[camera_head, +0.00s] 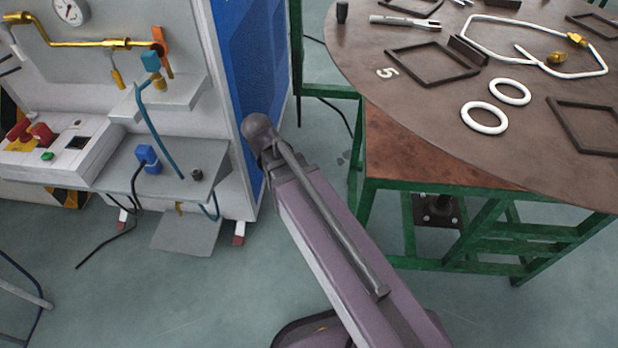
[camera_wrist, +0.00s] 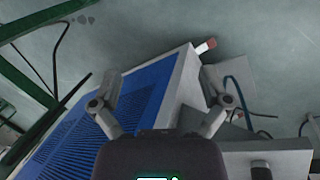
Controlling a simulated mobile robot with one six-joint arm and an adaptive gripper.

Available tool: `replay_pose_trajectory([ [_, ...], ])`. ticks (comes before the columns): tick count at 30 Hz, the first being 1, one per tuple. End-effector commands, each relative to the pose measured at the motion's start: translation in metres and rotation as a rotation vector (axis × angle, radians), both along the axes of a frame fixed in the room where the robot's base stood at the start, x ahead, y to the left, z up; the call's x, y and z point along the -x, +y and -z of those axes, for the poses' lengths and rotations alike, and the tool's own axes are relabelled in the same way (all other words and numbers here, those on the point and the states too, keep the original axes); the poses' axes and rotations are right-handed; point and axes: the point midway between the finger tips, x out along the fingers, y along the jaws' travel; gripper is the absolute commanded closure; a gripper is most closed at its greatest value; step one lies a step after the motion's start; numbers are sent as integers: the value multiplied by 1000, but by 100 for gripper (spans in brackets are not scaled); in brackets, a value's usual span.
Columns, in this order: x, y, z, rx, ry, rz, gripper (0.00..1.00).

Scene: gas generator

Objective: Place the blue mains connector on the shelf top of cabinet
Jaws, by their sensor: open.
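The blue mains connector (camera_head: 148,158) sits on the lower grey shelf (camera_head: 118,180) of the cabinet (camera_head: 198,45) in the head view, with a black cable running down to the floor. The cabinet's top is cut off in the head view. My gripper (camera_wrist: 165,103) shows in the wrist view, open and empty, its two fingers spread over the cabinet's blue louvred side panel (camera_wrist: 120,110). No gripper shows in the head view, only my arm. I cannot make out the connector clearly in the wrist view.
A brown round table (camera_head: 430,110) on a green frame stands right of the cabinet, carrying white rings (camera_head: 484,118) and dark square frames. A blue hose (camera_head: 160,130) hangs from a brass fitting to the lower shelf. A floor gap separates cabinet and table.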

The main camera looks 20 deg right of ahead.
Motion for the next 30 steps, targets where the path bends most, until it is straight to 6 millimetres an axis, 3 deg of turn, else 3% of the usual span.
replay_pose_trajectory([
  [1,9,-13,2,-36,2,78,4],
  [6,30,-43,6,-155,10,328,4],
  [12,46,-63,7,-251,22,541,4],
  [30,51,-69,5,-285,28,619,4],
])
